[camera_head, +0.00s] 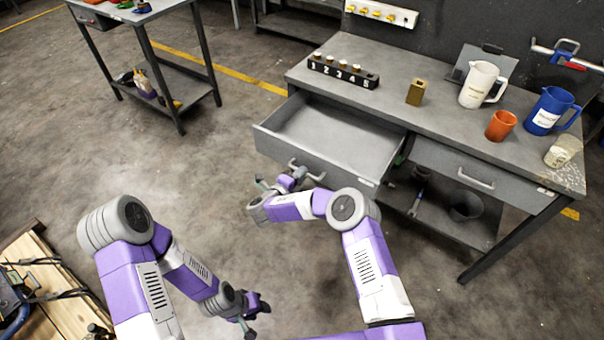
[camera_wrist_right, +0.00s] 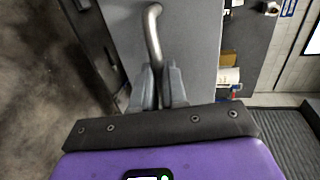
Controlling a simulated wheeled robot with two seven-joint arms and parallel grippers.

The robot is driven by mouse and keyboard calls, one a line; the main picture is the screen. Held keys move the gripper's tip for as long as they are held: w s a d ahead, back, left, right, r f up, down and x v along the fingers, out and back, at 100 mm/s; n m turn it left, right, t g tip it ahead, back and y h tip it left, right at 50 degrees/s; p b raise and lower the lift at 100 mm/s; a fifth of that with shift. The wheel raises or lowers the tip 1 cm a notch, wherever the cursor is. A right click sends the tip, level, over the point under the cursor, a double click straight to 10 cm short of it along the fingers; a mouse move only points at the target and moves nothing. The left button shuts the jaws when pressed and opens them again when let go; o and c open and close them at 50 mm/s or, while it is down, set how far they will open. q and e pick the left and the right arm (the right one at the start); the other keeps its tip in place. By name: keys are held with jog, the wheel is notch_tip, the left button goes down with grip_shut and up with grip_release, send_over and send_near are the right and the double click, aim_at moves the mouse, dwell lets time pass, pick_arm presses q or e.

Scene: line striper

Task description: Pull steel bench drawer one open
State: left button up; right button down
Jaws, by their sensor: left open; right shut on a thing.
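The steel bench (camera_head: 350,55) stands at the upper right in the head view. Its left drawer (camera_head: 325,139) is pulled well out, and its grey inside looks empty. My right gripper (camera_head: 290,177) is at the front of this drawer and shut on its bar handle (camera_head: 307,169). In the right wrist view the curved metal handle (camera_wrist_right: 153,40) runs down between the fingers of the right gripper (camera_wrist_right: 158,88). The drawer front (camera_wrist_right: 195,35) lies just behind it. My left gripper (camera_head: 250,313) is open and empty, low over the floor at the bottom middle.
The bench's right drawer (camera_head: 463,176) is shut. On the bench top are a numbered block (camera_head: 343,72), a brass block (camera_head: 416,92), a white jug (camera_head: 479,84), an orange cup (camera_head: 501,125) and a blue jug (camera_head: 551,110). A wooden pallet (camera_head: 45,290) lies at lower left.

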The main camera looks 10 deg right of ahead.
jog(key=c, duration=1.2)
grip_release()
jog(key=shift+o, duration=0.2)
jog(key=p+v, duration=0.2)
jog(key=v, duration=0.5)
jog(key=shift+s+a, duration=0.15)
jog(key=shift+s, duration=0.05)
jog(key=shift+r, duration=0.1)
